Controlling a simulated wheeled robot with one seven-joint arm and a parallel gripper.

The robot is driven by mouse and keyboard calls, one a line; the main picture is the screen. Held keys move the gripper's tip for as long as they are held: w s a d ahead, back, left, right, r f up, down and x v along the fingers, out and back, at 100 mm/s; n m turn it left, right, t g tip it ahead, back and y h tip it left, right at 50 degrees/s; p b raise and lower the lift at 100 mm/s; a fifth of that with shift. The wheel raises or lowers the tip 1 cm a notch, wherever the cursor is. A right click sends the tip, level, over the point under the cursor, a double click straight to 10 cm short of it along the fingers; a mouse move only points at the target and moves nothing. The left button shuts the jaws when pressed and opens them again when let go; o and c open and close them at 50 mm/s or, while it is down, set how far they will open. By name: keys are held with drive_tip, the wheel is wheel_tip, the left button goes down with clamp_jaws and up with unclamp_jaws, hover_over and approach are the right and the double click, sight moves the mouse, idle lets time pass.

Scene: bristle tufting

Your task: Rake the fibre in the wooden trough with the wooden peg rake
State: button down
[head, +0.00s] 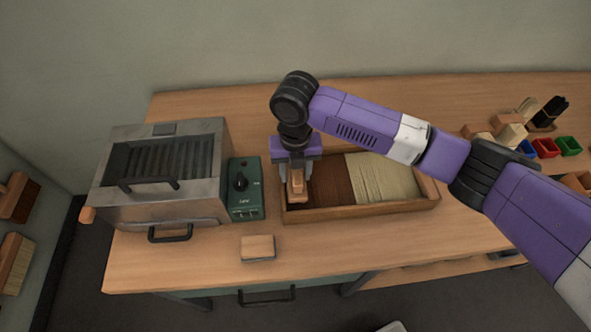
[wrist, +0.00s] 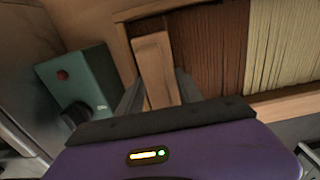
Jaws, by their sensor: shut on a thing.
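The wooden trough (head: 362,210) stands on the bench, right of the green control box. It holds dark brown fibre (head: 331,184) on the left and pale cream fibre (head: 383,177) on the right, which also show in the wrist view (wrist: 209,48). My gripper (head: 297,186) is over the trough's left end, pointing down. It is shut on the wooden peg rake (wrist: 154,65), a light wooden piece between the fingers. The rake also shows in the head view (head: 298,190). Its pegs are hidden, so I cannot tell whether they touch the fibre.
A metal machine (head: 165,175) with a slatted top and the green control box (head: 244,188) stand left of the trough. A small wooden block (head: 258,247) lies in front. Coloured bins (head: 547,147) and wooden blocks are at the right. The bench front right of the block is clear.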

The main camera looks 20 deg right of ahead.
drive_tip(key=shift+d+f, duration=0.1)
drive_tip(key=shift+f, duration=0.05)
drive_tip(key=s+d, duration=0.3)
drive_tip(key=d, duration=0.6)
drive_tip(key=s+d+b, duration=0.1)
drive_tip(key=s+d, duration=0.1)
drive_tip(key=d, duration=0.7)
drive_tip(key=s+d+b, duration=0.1)
drive_tip(key=s+d, duration=0.2)
drive_tip(key=d, duration=0.6)
drive_tip(key=shift+s, duration=0.35)
drive_tip(key=shift+s+d, duration=0.2)
drive_tip(key=shift+d, duration=0.3)
drive_tip(key=shift+d, duration=0.1)
drive_tip(key=shift+s+d, duration=0.15)
drive_tip(key=shift+d, duration=0.25)
drive_tip(key=w+a+p, duration=0.1)
drive_tip(key=w+a, duration=0.2)
drive_tip(key=a, duration=0.6)
drive_tip(key=w+a+p, duration=0.1)
drive_tip(key=w+a, duration=0.2)
drive_tip(key=a, duration=0.6)
drive_tip(key=w+a+p, duration=0.1)
drive_tip(key=w+a, duration=0.2)
drive_tip(key=a, duration=0.7)
drive_tip(key=shift+a, duration=0.1)
drive_tip(key=shift+w+a, duration=0.2)
drive_tip(key=shift+a, duration=0.3)
